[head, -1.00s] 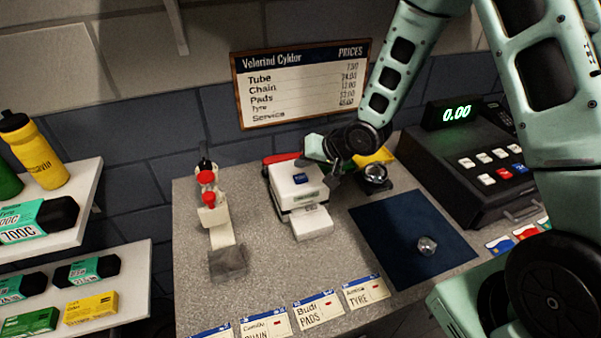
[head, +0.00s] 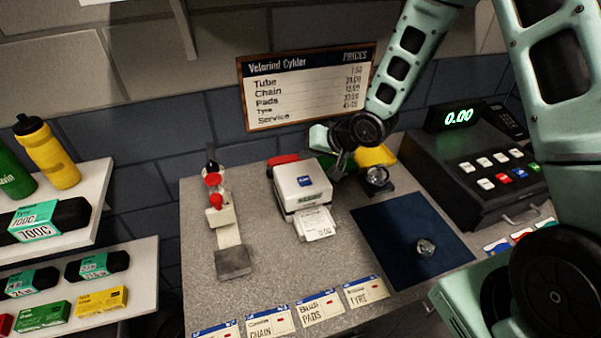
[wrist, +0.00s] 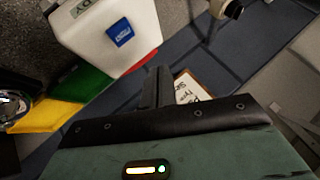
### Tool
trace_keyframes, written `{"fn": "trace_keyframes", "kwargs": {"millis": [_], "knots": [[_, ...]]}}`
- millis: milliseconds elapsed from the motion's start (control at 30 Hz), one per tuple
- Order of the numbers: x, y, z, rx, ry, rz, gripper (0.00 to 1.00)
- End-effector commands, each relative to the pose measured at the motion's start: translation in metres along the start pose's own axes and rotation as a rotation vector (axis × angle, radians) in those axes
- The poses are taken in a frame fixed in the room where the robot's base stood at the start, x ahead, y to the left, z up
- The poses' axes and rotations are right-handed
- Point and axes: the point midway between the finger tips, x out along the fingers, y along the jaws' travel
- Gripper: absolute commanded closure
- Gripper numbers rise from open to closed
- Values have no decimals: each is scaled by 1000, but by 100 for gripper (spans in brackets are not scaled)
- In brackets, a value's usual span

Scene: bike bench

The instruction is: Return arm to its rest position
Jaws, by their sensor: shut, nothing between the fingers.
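My arm reaches in from the upper right of the head view. My gripper (head: 341,163) is above the back right of the white receipt printer (head: 302,184), with nothing held. In the wrist view its dark fingers (wrist: 157,86) are together, and the printer (wrist: 105,30) with its blue label is beyond them at the upper left. A paper slip (head: 315,224) lies at the printer's front. The exact gap between gripper and printer is hard to tell.
The card terminal and till (head: 470,165) stand at the right, beside a dark blue mat (head: 400,235). Yellow (head: 375,156) and red items lie behind the printer. Price board (head: 305,85) hangs on the wall.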

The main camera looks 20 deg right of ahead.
Motion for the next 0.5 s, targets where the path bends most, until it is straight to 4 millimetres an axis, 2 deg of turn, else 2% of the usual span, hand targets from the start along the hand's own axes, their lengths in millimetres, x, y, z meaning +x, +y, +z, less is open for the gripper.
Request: {"fn": "trace_keyframes", "kwargs": {"millis": [267, 367, 500], "knots": [[0, -6, 7, -34, -19, 18, 100], [-5, -20, 24, -117, -69, 65, 100], [-28, -47, 72, -292, -199, 159, 100]]}}
